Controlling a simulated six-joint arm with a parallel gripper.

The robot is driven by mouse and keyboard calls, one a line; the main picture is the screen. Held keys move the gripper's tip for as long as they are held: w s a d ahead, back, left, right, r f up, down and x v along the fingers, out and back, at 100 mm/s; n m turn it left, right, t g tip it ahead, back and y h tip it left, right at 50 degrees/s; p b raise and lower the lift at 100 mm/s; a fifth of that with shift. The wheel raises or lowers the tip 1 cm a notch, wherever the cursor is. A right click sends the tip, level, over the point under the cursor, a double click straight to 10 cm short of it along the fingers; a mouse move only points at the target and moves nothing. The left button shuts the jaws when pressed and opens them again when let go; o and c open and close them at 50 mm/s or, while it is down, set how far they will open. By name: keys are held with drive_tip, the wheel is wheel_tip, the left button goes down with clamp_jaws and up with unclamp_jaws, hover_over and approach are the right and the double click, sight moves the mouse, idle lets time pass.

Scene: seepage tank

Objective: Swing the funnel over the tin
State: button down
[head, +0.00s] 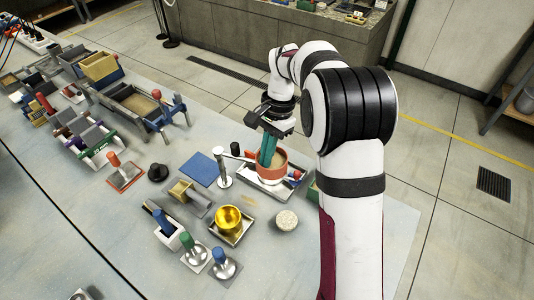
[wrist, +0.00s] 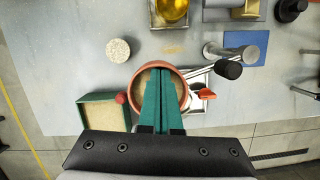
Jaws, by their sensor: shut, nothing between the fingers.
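A round orange-red vessel (head: 280,176) with a sand-coloured inside sits over a grey tray at the middle right; it also shows in the wrist view (wrist: 185,80). A metal post (head: 223,172) with a pale arm and black knob (wrist: 229,70) stands beside it, the arm reaching toward its rim. I cannot tell whether this vessel is the funnel or the tin. A shiny gold bowl (head: 229,217) sits in a square tray, apart from it. My gripper (wrist: 160,72), with teal fingers, is shut and empty, its fingertips over or inside the orange-red vessel. Contact is unclear.
A blue plate (head: 200,169) lies left of the post. A pale round disc (head: 286,220) lies on the table near the vessel. A green open box (wrist: 104,112) stands beside it. Several knobbed blocks and trays crowd the left; the table's right front is clear.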

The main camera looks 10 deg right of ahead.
drive_tip(key=s+a+m+t, duration=0.2)
drive_tip(key=s+a+m, duration=0.3)
drive_tip(key=a+m, duration=0.4)
drive_tip(key=shift+s+a+y, duration=0.3)
drive_tip(key=shift+s+a, duration=0.1)
drive_tip(key=shift+a, duration=1.4)
drive_tip(key=s+d+r, duration=0.2)
drive_tip(key=d+r, duration=0.4)
drive_tip(key=r, duration=0.3)
drive_tip(key=shift+s+r, duration=0.2)
drive_tip(key=shift+r, duration=0.2)
